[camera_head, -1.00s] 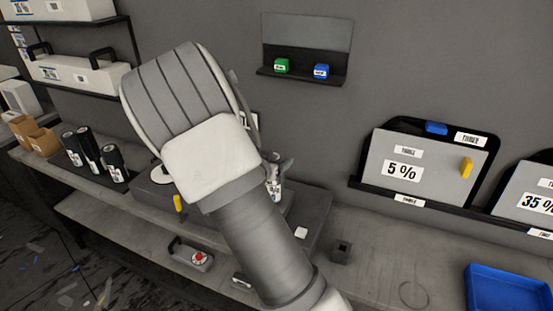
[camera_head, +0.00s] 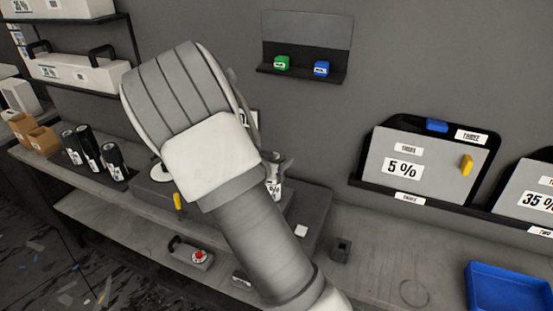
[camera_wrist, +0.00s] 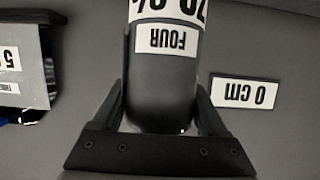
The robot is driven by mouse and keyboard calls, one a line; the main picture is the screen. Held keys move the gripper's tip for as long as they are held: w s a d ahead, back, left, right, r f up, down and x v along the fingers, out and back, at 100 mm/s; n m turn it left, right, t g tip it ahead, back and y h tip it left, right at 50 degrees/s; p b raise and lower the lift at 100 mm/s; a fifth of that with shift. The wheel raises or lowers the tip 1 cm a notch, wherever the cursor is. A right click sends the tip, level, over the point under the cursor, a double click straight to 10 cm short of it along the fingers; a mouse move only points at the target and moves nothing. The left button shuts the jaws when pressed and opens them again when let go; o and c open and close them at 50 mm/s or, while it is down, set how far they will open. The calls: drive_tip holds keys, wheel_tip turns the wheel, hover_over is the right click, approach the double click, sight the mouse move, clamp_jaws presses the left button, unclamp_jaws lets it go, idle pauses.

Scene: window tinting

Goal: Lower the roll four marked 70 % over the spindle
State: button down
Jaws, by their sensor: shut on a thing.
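The dark roll four (camera_wrist: 160,85) carries white labels "FOUR" and "70 %", upside down in the wrist view. My gripper (camera_wrist: 162,104) is shut on it, one finger on each side. In the head view, my arm covers most of my gripper (camera_head: 282,165), and a strip of the roll with a white label (camera_head: 274,189) shows below the fingers. The roll is above or at the grey bench unit (camera_head: 308,212); its lower end is hidden, so I cannot tell whether it touches. I cannot make out the spindle in either view.
Several dark rolls (camera_head: 90,152) stand on the left. A "0 cm" label (camera_wrist: 245,93) is beside the roll in the wrist view. A "5 %" panel (camera_head: 430,185) sits in a wall rack, with a blue tray (camera_head: 510,290) below right. A red-button box (camera_head: 192,254) is on the lower shelf.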

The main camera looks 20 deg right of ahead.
idle(0.3)
unclamp_jaws()
drive_tip(key=shift+a, duration=0.1)
drive_tip(key=p+v, duration=0.2)
drive_tip(key=v, duration=1.5)
drive_tip(key=s+a+r+n+y, duration=0.2)
drive_tip(key=a+r+n+y, duration=0.3)
drive_tip(key=a+r+y, duration=0.6)
drive_tip(key=s+d+n+g, duration=0.2)
drive_tip(key=s+d, duration=0.2)
drive_tip(key=s, duration=0.5)
drive_tip(key=s+d+n+g+h, duration=0.1)
drive_tip(key=s+d, duration=0.4)
drive_tip(key=s, duration=0.5)
drive_tip(key=shift+r+n+g+h, duration=0.2)
drive_tip(key=shift+n+g+h, duration=0.1)
drive_tip(key=shift+n+g, duration=0.15)
